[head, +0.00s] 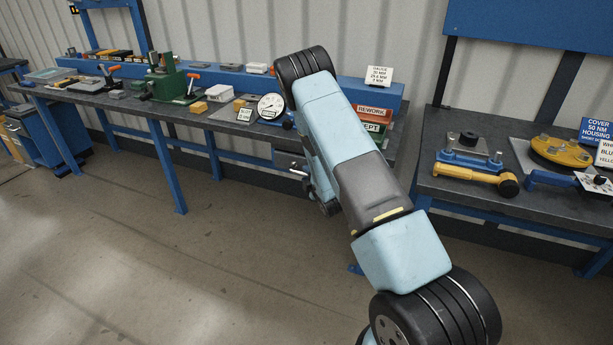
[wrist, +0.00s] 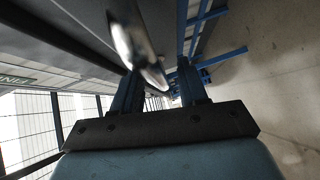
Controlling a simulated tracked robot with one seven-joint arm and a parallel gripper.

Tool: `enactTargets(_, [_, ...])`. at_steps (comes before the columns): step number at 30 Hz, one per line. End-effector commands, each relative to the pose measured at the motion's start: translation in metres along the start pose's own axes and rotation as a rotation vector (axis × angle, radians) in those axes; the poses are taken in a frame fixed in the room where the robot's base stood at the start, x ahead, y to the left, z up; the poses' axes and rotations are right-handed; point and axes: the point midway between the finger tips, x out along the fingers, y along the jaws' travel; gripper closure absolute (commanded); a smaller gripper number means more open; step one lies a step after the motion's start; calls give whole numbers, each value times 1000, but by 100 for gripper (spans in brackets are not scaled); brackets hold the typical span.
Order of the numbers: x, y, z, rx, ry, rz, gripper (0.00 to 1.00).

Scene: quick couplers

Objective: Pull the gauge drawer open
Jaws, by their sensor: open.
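The gauge drawer (head: 287,160) appears as a dark front under the edge of the left bench in the head view, mostly hidden behind my arm. A shiny curved metal bar (wrist: 135,45), which looks like its handle, is close up in the wrist view. My gripper (wrist: 160,82) is open, with its two blue fingers on either side of a gap. The bar's lower end reaches to the gap beside the left finger; I cannot tell whether they touch. In the head view my gripper is largely hidden by my arm, low at the bench front.
The left bench (head: 60,92) carries a green fixture (head: 172,85), a round dial (head: 270,106) and small parts. A red rework bin (head: 372,113) stands near its right end. The right bench (head: 450,190) holds a yellow-handled tool (head: 470,173). The floor (head: 130,270) in front is clear.

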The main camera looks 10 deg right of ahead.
Motion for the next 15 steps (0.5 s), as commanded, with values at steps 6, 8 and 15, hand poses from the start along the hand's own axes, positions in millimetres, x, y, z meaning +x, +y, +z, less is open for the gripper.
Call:
enactTargets(6, [10, 0, 0, 0, 0, 0, 57])
enactTargets(8, [10, 0, 0, 0, 0, 0, 57])
enactTargets(15, [10, 0, 0, 0, -1, 0, 63])
